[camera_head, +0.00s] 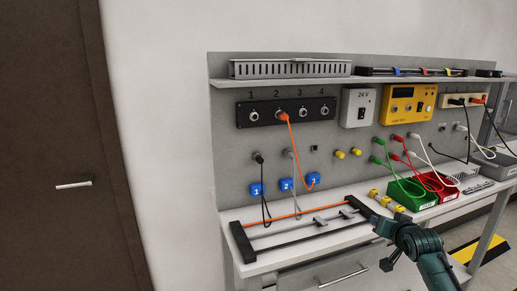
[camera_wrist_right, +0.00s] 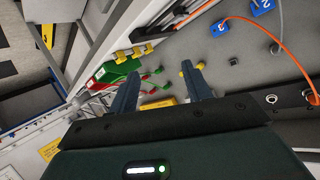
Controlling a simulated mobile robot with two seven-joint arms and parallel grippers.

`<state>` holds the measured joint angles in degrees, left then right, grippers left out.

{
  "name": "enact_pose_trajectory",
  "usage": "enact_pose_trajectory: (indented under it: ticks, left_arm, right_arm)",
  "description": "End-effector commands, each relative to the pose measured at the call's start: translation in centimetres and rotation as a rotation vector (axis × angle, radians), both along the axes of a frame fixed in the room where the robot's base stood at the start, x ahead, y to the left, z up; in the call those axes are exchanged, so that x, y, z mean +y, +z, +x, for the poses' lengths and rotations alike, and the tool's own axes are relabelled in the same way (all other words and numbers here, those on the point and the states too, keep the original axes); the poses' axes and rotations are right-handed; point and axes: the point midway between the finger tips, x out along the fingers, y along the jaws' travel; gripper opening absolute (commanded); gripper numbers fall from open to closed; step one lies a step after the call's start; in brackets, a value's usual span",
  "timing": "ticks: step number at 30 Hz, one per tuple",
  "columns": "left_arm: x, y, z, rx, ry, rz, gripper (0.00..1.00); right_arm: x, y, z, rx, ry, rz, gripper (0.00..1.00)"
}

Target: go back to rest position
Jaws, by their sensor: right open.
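My right gripper (camera_head: 380,238) hangs in front of the workbench at the lower right of the head view. In the right wrist view its two fingers stand apart (camera_wrist_right: 160,70), with nothing between them. It holds nothing. My left gripper is in neither view.
The workbench (camera_head: 290,258) carries a black frame with an orange rod (camera_head: 270,219), a green bin (camera_head: 412,197) and a red bin (camera_head: 440,187). An orange cable (camera_head: 293,145) hangs from a socket panel (camera_head: 257,113). A brown door (camera_head: 60,120) is at left.

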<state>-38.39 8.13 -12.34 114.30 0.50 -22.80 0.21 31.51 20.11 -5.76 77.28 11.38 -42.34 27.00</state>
Motion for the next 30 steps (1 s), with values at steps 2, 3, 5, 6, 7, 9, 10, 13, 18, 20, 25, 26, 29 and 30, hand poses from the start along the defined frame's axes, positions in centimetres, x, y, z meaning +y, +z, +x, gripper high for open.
enact_pose_trajectory:
  ticks: [2, 3, 5, 6, 7, 9, 10, 13, 18, 20, 25, 26, 29, 30]
  left_arm:
    - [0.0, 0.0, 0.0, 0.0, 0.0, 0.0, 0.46]
    - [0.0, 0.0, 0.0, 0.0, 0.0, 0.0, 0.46]
    - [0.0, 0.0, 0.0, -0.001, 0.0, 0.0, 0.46]
    - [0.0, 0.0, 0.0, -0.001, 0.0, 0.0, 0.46]
    - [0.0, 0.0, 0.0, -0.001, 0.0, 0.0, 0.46]
    - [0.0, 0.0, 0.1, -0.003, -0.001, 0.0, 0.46]
    - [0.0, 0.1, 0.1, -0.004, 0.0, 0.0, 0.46]
    - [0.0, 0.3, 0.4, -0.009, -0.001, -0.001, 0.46]
    - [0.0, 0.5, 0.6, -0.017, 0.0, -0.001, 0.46]
    - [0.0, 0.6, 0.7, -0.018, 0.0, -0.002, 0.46]
    - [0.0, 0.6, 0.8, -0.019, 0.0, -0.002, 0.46]
    - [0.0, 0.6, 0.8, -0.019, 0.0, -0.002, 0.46]
    - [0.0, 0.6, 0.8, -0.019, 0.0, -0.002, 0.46]
    - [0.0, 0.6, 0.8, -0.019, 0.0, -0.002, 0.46]
  right_arm:
    - [-0.4, 2.1, 0.7, -0.094, 0.055, -0.201, 0.49]
    - [-0.5, 3.1, 1.0, -0.137, 0.079, -0.304, 0.49]
    - [-0.5, 4.6, 1.3, -0.198, 0.11, -0.452, 0.49]
    - [-0.5, 5.6, 1.5, -0.235, 0.126, -0.551, 0.49]
    - [-0.4, 6.3, 1.6, -0.263, 0.138, -0.626, 0.49]
    - [0.9, 3.9, 0.5, -0.248, 0.173, -0.655, 0.49]
    - [1.4, 2.7, -0.2, -0.237, 0.186, -0.646, 0.49]
    - [3.4, -1.0, -2.4, -0.2, 0.229, -0.624, 0.49]
    - [7.2, -8.0, -7.8, -0.126, 0.31, -0.573, 0.49]
    - [8.8, -10.6, -10.5, -0.092, 0.343, -0.547, 0.49]
    - [13.7, -17.4, -20.4, 0.015, 0.432, -0.445, 0.49]
    - [14.5, -18.3, -22.3, 0.035, 0.445, -0.425, 0.49]
    - [16.9, -20.4, -28.4, 0.097, 0.479, -0.358, 0.49]
    - [17.6, -20.9, -30.5, 0.118, 0.488, -0.333, 0.49]
